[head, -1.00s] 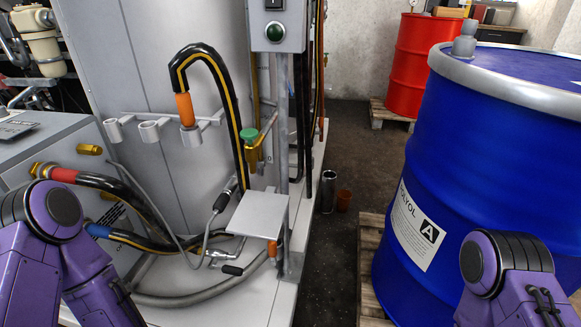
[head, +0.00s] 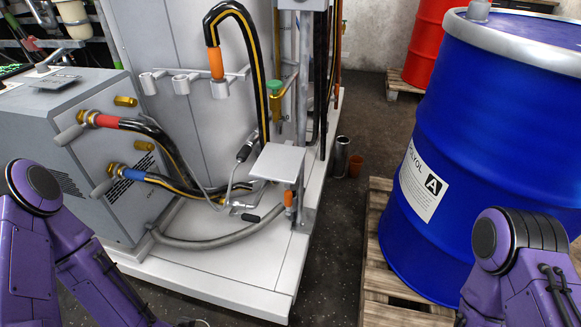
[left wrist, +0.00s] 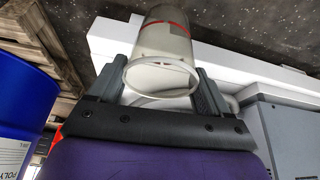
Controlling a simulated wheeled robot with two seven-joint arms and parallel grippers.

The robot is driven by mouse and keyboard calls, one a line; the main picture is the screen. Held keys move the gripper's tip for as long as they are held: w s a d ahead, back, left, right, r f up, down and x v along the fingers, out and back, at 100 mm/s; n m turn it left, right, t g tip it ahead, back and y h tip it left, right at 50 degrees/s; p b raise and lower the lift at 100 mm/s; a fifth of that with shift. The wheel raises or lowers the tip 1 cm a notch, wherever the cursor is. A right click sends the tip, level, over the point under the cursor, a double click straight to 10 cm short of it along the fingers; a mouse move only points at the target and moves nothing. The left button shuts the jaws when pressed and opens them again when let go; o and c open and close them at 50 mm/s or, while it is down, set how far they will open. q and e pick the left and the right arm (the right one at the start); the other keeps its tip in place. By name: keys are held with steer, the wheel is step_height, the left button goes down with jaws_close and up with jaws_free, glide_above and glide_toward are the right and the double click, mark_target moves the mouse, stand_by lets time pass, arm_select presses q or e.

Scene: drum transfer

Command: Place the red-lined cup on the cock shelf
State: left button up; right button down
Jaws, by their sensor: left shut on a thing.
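The red-lined cup (left wrist: 165,45) is a pale, translucent cup with a red line around it. In the left wrist view my left gripper (left wrist: 160,72) is shut on it, a finger on each side, with the cup's round rim facing the camera. The cock shelf seems to be the flat, light grey square plate (head: 277,163) beside the post in the head view; its top is bare. My left arm reaches down at the lower left of the head view, below and left of the plate. My right gripper is out of view; only its arm shows at the lower right.
A grey box (head: 95,165) with red- and blue-banded hoses stands at the left. Its hoses and a grey pipe cross the white platform (head: 235,275). A blue drum (head: 490,165) on a pallet (head: 405,313) stands at the right.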

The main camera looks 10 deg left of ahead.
arm_select(q)
steer(key=shift+w+a+r, duration=0.2)
steer(key=shift+a+r, duration=0.05)
steer(key=shift+r, duration=0.1)
steer(key=w+d+r+p, duration=0.3)
steer(key=w+r+p, duration=0.3)
steer(key=r, duration=0.7)
steer(key=w+d+r+p, duration=0.2)
steer(key=w+r+p, duration=0.4)
steer(key=r, duration=0.8)
steer(key=w+d+r+p, duration=0.3)
steer(key=w+r+p, duration=0.3)
steer(key=r, duration=0.7)
steer(key=shift+w+d+r, duration=0.15)
steer(key=shift+w+d, duration=0.2)
steer(key=shift+w, duration=0.85)
steer(key=shift+a, duration=0.1)
